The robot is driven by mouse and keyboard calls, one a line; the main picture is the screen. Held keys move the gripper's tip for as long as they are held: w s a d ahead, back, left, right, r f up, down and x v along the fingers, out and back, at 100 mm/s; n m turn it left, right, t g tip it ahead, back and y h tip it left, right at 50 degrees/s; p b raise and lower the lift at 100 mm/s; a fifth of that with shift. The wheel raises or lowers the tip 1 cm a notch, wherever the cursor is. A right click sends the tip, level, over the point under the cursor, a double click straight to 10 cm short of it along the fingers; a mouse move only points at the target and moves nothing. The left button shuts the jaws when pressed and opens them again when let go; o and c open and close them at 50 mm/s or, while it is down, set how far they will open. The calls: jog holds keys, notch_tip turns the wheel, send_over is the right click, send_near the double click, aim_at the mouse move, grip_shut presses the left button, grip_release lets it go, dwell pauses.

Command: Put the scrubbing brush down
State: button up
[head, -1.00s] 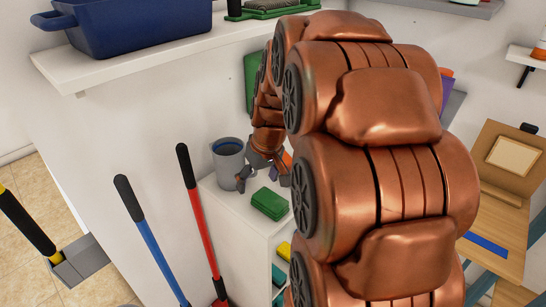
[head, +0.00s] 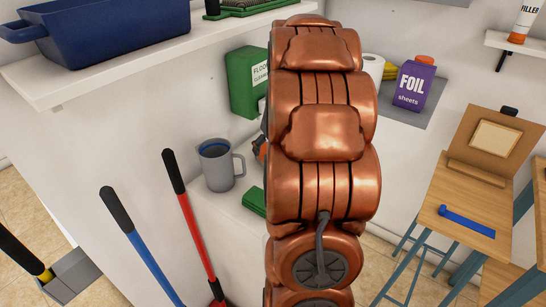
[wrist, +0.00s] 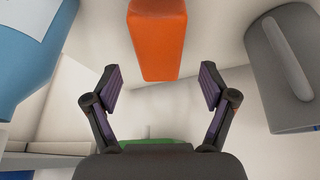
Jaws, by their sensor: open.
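In the wrist view my gripper (wrist: 159,85) is open, with its two dark fingers spread apart and nothing between the pads. An orange block-shaped thing (wrist: 157,40) is beyond the fingertips, apart from them. It may be the scrubbing brush, but no bristles show and I cannot tell. A green block (head: 253,201) lies on the white surface in the head view, partly hidden by my arm. A green patch (wrist: 150,143) also shows behind the gripper body in the wrist view. In the head view my arm hides the gripper.
A grey mug (head: 221,167) stands close to my arm. A green cleaner box (head: 246,82) and a purple foil box (head: 413,87) stand behind. A blue bottle (wrist: 25,50) is left in the wrist view. Long red (head: 196,235) and blue (head: 148,258) handles rise at left.

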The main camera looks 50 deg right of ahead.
jog(key=p+x, duration=0.1)
jog(key=x, duration=0.2)
jog(key=shift+w, duration=0.15)
jog(key=shift+w+f, duration=0.2)
jog(key=shift+f, duration=0.45)
jog(key=shift+f+b, duration=0.2)
jog(key=shift+b, duration=0.1)
jog(key=shift+c, duration=0.2)
jog(key=c, duration=1.4)
jog(key=shift+o, duration=0.2)
